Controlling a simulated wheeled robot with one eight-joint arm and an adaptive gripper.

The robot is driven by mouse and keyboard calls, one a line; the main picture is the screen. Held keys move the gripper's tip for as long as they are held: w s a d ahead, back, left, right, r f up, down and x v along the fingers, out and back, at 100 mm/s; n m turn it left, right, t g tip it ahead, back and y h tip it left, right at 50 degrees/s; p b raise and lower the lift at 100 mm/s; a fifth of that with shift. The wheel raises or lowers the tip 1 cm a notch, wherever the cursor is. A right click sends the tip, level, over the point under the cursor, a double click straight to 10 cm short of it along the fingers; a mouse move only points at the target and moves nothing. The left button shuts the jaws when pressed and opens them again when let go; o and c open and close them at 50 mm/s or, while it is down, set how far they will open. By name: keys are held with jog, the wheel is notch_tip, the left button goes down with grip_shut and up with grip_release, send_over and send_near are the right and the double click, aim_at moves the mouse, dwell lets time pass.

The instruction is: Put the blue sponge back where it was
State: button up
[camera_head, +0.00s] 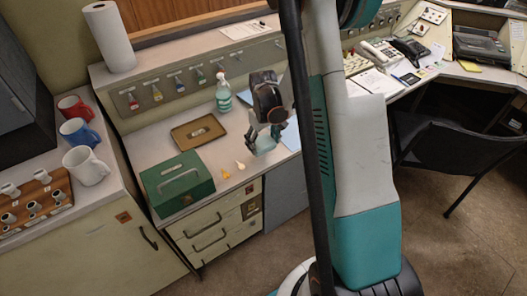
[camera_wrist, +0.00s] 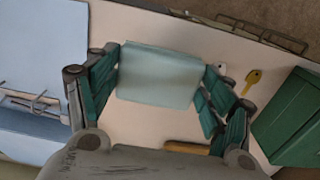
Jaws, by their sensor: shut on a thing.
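The pale blue sponge (camera_wrist: 160,74) is held between the green fingers of my gripper (camera_wrist: 160,85), shut on its two sides in the wrist view. In the head view my gripper (camera_head: 264,136) hangs over the front part of the counter, with the sponge (camera_head: 265,146) at its tips. I cannot tell whether the sponge touches the counter. The sponge hides part of the counter beneath it. No marked spot for it can be made out.
A green box (camera_head: 178,184), a brown tray (camera_head: 199,131), a spray bottle (camera_head: 223,97) and a yellow tag (camera_head: 226,174) are on the counter. A yellow key-like piece (camera_wrist: 252,78) lies near the sponge in the wrist view. Mugs (camera_head: 86,165) stand at left.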

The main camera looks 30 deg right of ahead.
aim_at(263, 149)
jog(key=shift+f+b, duration=0.65)
jog(key=shift+f, duration=1.45)
jog(key=shift+f, duration=0.1)
jog(key=o, duration=1.4)
notch_tip(263, 149, up, 12)
jog(key=p, duration=0.4)
